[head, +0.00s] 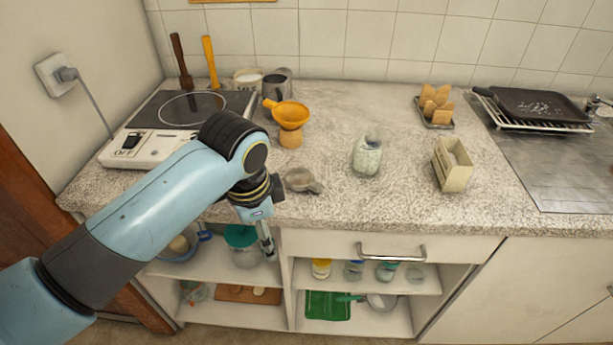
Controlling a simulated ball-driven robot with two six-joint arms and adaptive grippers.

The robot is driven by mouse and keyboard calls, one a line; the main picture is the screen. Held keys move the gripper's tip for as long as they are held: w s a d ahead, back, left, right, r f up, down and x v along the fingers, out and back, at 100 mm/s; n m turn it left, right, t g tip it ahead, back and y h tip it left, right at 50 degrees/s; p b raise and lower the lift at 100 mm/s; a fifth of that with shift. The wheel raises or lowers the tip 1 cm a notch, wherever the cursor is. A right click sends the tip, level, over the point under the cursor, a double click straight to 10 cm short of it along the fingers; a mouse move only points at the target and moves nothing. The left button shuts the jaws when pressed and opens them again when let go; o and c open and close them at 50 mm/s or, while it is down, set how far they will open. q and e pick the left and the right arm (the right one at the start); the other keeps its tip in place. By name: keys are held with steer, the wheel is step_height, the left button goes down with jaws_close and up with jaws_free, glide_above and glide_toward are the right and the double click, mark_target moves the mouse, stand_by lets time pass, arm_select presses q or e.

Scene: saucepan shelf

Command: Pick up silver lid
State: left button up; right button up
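My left arm reaches in from the left, and my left gripper (266,245) points down in front of the open shelves, below the counter's front edge. Its fingers show as one narrow shape, so I cannot tell whether they are apart. A small grey metallic piece (299,180) with a short stub lies on the counter, just right of my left wrist; I cannot tell whether it is the silver lid. A light grey round pan-like thing (382,302) sits on the lower right shelf. A jar with a green top (241,237) stands beside the gripper. My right gripper is not in view.
On the counter (330,215) stand a hob (150,145), an orange funnel (290,115), a glass jar (367,158) and a wooden box (453,167). A drawer handle (390,254) juts out right of the gripper.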

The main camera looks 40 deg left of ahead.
mark_target(304, 179)
arm_select(q)
steer(key=w+r+m, duration=0.1)
steer(key=w, duration=0.1)
steer(key=w+r+m, duration=0.2)
steer(key=w, duration=0.1)
steer(key=w+r+m+p, duration=0.1)
steer(key=w, duration=0.2)
steer(key=shift+a+r+m+g, duration=0.2)
steer(key=shift+a+m+g, duration=0.2)
steer(key=w+r+m+g, duration=0.1)
steer(key=w+r+m, duration=0.4)
steer(key=w+r, duration=0.15)
steer(key=shift+m+h, duration=0.3)
steer(key=shift+h, duration=0.1)
steer(key=f, duration=0.7)
steer(key=a+f+p, duration=0.1)
steer(key=f, duration=0.2)
steer(key=shift+w+f, duration=0.15)
steer(key=shift+f, duration=0.2)
steer(key=shift+c, duration=0.3)
steer(key=c, duration=0.8)
